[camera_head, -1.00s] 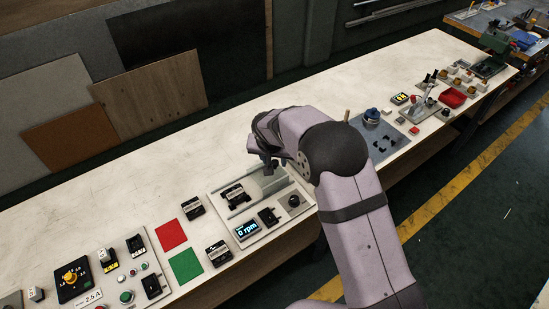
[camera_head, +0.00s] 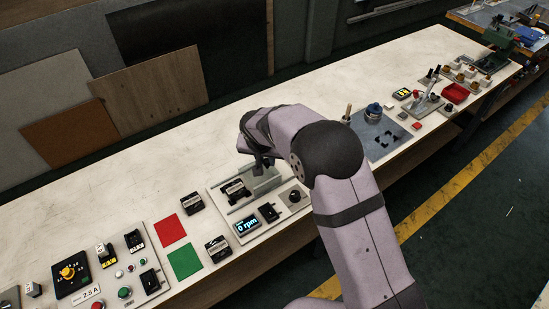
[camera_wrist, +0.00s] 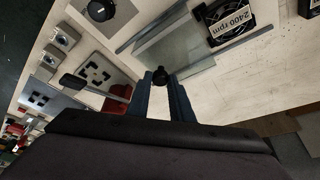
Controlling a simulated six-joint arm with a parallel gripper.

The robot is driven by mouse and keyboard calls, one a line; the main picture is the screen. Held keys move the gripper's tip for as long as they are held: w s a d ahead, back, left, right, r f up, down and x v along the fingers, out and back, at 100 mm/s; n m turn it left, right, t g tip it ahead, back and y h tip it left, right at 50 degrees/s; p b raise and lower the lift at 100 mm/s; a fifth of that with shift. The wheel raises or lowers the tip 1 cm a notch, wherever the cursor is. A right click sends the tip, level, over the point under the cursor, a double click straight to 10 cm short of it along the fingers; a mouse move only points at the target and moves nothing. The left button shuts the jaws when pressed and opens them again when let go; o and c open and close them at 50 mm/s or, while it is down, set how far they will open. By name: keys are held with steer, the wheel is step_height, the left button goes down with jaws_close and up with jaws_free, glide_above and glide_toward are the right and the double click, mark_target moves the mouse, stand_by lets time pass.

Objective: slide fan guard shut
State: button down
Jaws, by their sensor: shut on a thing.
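The fan guard is a clear grey panel (camera_wrist: 180,48) on two rails, with a black knob. My gripper (camera_wrist: 160,88) is shut on this knob (camera_wrist: 160,74). In the head view my gripper (camera_head: 263,163) is over the guard (camera_head: 262,183), partly hidden by my arm. The black fan (camera_wrist: 228,20), labelled 2400 rpm, lies just beyond the panel's edge in the wrist view and looks mostly uncovered. In the head view the fan (camera_head: 234,189) is left of the guard.
On the same plate are a display (camera_head: 246,226) reading 0 rpm, a black switch (camera_head: 268,212) and a dial (camera_head: 295,196). Red (camera_head: 169,229) and green (camera_head: 185,260) squares lie to the left. The bench behind the plate is clear.

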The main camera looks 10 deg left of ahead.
steer(key=s+a+b, duration=0.3)
steer(key=s+a, duration=0.3)
steer(key=shift+s+a+f, duration=0.1)
steer(key=shift+a+f, duration=0.05)
steer(key=shift+s+a+b, duration=0.25)
steer(key=shift+s+b, duration=0.05)
steer(key=shift+s, duration=0.05)
steer(key=c, duration=1.6)
jaws_free()
steer(key=shift+s+a, duration=0.1)
steer(key=shift+r, duration=0.2)
steer(key=b+v, duration=0.1)
steer(key=v, duration=0.6)
steer(key=shift+r+b, duration=0.1)
steer(key=shift+b, duration=0.2)
